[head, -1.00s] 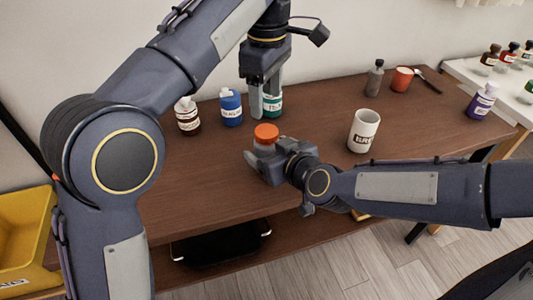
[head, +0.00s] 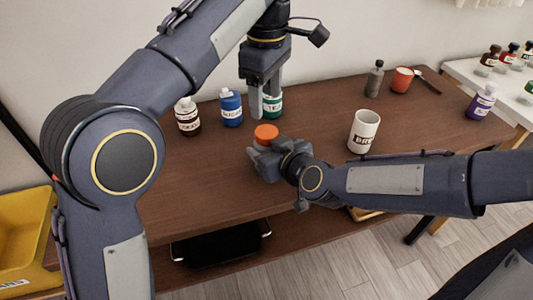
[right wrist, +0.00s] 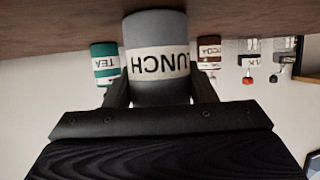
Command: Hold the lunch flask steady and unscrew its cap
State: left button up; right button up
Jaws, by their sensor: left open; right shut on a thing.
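The lunch flask is a grey cylinder with a white LUNCH label, seen upside down in the right wrist view (right wrist: 157,60). In the head view its orange cap (head: 266,133) shows on top, and its body is mostly hidden by my right gripper. My right gripper (head: 262,158) is shut around the flask's body, its two fingers on either side in the right wrist view (right wrist: 160,92). The flask stands upright on the brown table. My left gripper (head: 264,108) is open and empty, pointing down above and behind the cap, apart from it.
Behind stand a brown bottle (head: 188,117), a blue bottle (head: 231,108) and a green tea container (head: 272,104), partly hidden by my left gripper. A white mug (head: 363,131) stands to the right. A grey bottle (head: 375,79) and red cup (head: 402,80) are farther back. The table's left front is clear.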

aim_at(267, 131)
pick_arm(q)
jog(key=m, duration=2.8)
jog(key=shift+m, duration=0.4)
jog(key=m, duration=0.2)
jog(key=shift+m, duration=0.3)
jog(key=m, duration=1.7)
jog(key=shift+m, duration=0.4)
jog(key=shift+f, duration=0.5)
notch_tip(267, 131, down, 7)
